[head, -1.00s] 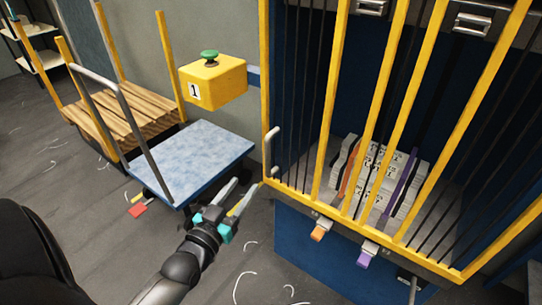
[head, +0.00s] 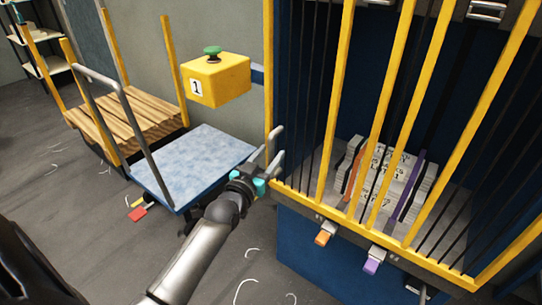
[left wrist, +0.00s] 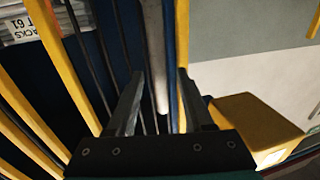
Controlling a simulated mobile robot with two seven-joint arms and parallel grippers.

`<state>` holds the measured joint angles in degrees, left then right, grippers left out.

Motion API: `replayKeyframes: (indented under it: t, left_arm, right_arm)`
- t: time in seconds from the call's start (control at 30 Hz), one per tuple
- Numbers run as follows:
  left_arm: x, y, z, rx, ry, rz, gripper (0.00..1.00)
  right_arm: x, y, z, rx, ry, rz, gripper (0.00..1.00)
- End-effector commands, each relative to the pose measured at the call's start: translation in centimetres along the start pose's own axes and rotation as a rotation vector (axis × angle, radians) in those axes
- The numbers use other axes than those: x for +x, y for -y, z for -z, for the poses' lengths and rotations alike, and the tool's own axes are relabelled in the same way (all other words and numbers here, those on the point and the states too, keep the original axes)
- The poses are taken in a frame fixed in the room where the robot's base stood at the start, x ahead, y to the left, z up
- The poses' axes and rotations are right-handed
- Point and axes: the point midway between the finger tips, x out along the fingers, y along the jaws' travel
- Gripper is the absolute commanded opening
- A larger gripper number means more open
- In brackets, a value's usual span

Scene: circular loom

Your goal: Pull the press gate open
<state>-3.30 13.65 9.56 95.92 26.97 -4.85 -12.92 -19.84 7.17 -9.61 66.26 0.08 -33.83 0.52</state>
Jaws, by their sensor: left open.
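The press gate (head: 345,105) is a yellow frame with yellow slats and thin dark bars across the press front. It looks shut. Its pale grey upright handle (head: 275,140) is on the gate's left edge. My left gripper (head: 267,160) is at the handle, open. In the left wrist view the handle (left wrist: 154,55) runs down between the two spread fingers (left wrist: 160,78). I cannot tell whether either finger touches it. The lower part of the handle is partly hidden by the gripper in the head view. My right gripper is not in view.
A blue-topped cart (head: 192,165) stands just left of my left arm. A yellow box (head: 222,83) with a green button is on the wall above it. A wooden slatted cart (head: 130,112) is farther back. Strapped bundles (head: 390,180) lie behind the gate. Pale scraps litter the floor.

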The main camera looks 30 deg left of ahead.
Motion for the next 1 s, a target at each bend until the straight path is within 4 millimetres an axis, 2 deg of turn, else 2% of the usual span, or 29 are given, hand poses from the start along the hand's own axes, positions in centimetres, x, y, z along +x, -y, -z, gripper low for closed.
replayKeyframes:
  t: [0.2,0.53,1.0]
  left_arm:
    - [1.16,0.00,-0.01,0.000,0.000,0.000,0.52]
    - [1.29,0.01,0.03,0.000,0.001,0.000,0.52]
    - [1.27,0.01,0.03,0.000,0.000,0.000,0.00]
  right_arm:
    - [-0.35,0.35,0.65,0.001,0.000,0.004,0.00]
    - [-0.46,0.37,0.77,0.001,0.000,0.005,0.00]
    - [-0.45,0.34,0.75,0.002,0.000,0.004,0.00]
